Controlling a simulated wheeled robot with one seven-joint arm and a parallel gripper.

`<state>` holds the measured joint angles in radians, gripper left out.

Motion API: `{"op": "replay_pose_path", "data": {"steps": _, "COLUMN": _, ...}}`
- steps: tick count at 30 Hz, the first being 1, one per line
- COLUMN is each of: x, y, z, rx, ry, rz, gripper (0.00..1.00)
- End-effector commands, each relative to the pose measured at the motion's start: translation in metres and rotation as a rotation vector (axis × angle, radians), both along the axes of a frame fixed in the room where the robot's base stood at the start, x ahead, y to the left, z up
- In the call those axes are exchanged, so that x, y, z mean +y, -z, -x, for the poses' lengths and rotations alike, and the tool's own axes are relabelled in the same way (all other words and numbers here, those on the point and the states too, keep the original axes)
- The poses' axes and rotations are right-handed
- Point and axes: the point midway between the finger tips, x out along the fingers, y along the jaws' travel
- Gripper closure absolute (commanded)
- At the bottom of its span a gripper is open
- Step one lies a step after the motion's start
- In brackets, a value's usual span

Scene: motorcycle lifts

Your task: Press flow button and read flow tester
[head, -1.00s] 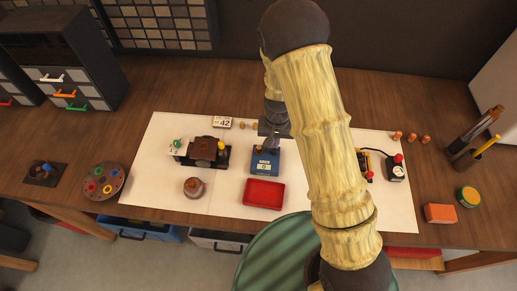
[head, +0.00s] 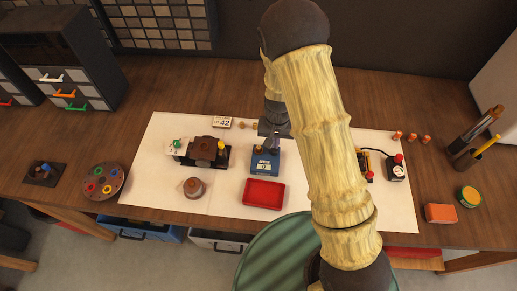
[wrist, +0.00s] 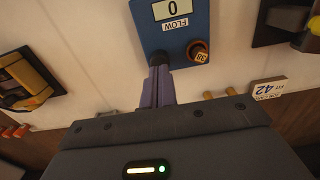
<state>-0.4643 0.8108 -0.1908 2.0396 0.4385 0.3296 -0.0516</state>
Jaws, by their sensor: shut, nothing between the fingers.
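The flow tester (head: 264,169) is a blue box on the white mat, just below my gripper in the head view. In the wrist view the tester (wrist: 198,22) shows a display (wrist: 171,9) reading 0, with a FLOW label beneath it. An amber-brown fitting marked 38 (wrist: 199,53) stands at its edge. My gripper (wrist: 160,68) is shut and empty. Its fingertips are at the tester's edge beside this fitting, over a dark round spot. They hide most of this spot, so I cannot tell whether they touch or press a button. The gripper also shows in the head view (head: 271,142).
A red tray (head: 263,193) lies in front of the tester. A dark device (head: 204,150) and a round brown pot (head: 194,188) are to the left. A card reading 42 (head: 222,122) lies behind. A red-knobbed device (head: 396,172) is to the right, partly near my arm.

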Motion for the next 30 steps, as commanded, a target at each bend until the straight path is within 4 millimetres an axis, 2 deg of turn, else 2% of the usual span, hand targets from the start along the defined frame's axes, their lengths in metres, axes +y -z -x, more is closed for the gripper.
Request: {"op": "replay_pose_path", "data": {"steps": 30, "x": 0.000, "y": 0.026, "z": 0.000, "rx": 0.000, "ry": 0.000, "rz": 0.000, "gripper": 1.00}}
